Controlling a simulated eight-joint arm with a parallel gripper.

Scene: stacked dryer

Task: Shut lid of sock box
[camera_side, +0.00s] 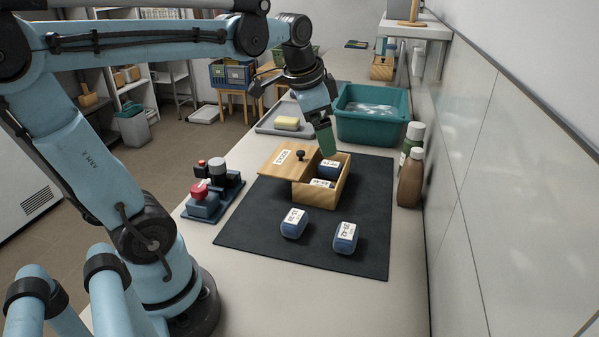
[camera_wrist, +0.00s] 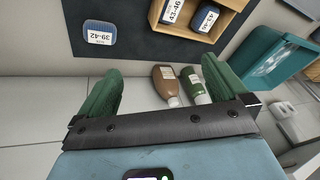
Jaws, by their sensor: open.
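The wooden sock box (camera_side: 316,196) stands on the dark mat, partly open. Its wooden lid (camera_side: 276,166), with a white label and a black knob (camera_side: 300,155), is shifted left and overhangs the box's left side. Labelled dark-blue sock bundles show in the open right part, one at the back (camera_side: 328,169) and one in front. The box and bundles also show at the top of the wrist view (camera_wrist: 217,32). My gripper (camera_side: 327,141) with green fingers is above the box's back edge, to the right of the knob. Its fingers are apart and empty in the wrist view (camera_wrist: 160,82).
Two sock bundles (camera_side: 293,223) (camera_side: 345,238) lie on the mat (camera_side: 260,228) in front of the box. A brown bottle (camera_side: 410,180) and a green one stand right. A teal tub (camera_side: 371,128) and a tray with a sponge (camera_side: 287,123) are behind. A red-button device (camera_side: 203,202) stands left.

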